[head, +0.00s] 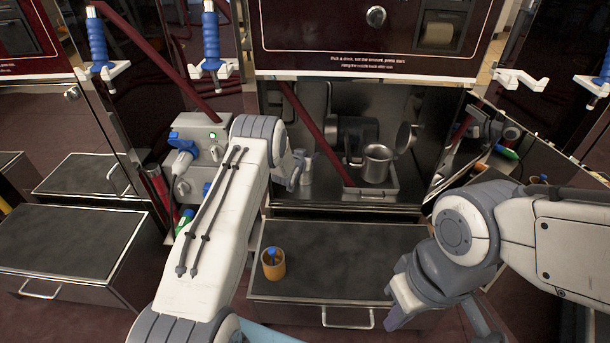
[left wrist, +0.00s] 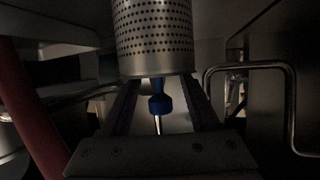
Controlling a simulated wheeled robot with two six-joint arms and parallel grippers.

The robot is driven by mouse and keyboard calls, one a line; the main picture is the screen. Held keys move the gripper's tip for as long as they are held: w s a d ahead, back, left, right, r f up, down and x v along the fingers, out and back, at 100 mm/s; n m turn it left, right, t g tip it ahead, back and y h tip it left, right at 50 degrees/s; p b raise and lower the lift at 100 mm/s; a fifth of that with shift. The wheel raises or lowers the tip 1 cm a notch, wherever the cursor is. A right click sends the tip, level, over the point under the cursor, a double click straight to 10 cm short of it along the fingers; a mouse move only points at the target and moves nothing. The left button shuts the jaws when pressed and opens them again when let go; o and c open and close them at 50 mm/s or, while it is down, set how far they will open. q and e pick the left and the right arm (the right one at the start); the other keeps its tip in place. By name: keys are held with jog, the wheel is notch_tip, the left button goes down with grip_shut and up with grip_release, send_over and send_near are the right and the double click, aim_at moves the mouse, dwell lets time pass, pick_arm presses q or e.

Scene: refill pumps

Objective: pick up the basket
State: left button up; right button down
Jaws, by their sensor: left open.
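The basket (left wrist: 155,38) is a perforated metal cylinder at the top middle of the left wrist view. Below it a blue knobbed handle (left wrist: 160,103) on a thin metal rod points toward my palm. My left gripper (left wrist: 158,88) is open, with one finger on each side of the handle. I cannot tell whether either finger touches it. In the head view my left arm reaches into the steel bay and its gripper is mostly hidden; I cannot make out the basket clearly there. My right gripper (head: 402,298) hangs over the front drawer's right side; its jaws are unclear.
A metal mug (head: 377,163) stands on a tray in the bay. An orange cup (head: 273,264) with a blue item sits on the drawer top (head: 340,250). A grey box (head: 190,185) with blue fittings is left of the bay. A bent metal bar (left wrist: 250,66) is right of the basket.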

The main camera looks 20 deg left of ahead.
pick_arm(q)
jog(key=shift+c, duration=0.3)
grip_shut()
jog(key=shift+r, duration=0.1)
